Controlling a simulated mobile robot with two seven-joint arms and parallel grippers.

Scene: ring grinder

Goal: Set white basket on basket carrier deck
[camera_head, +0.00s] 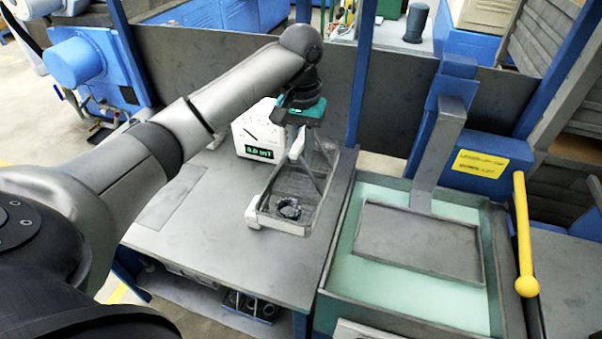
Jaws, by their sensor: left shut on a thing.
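The basket (283,226) is a grey tray-like basket with white end pieces and a raised grey handle. It is at the right part of the grey table, and dark ring-like parts (288,208) lie inside it. My left gripper (304,124), with teal parts, is above the basket, shut on its handle. The fingertips are partly hidden, and I cannot tell whether the basket touches the table. The carrier deck (418,242) is a flat, empty grey tray with a low rim and an upright arm. It lies over a pale green tank to the right. My right gripper is out of view.
A white meter (256,132) with a green display stands behind the basket. The grey table (215,240) is clear at front. A blue post (361,75) rises behind the table's right side. The tank rim (337,255) and a yellow lever (524,235) flank the deck.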

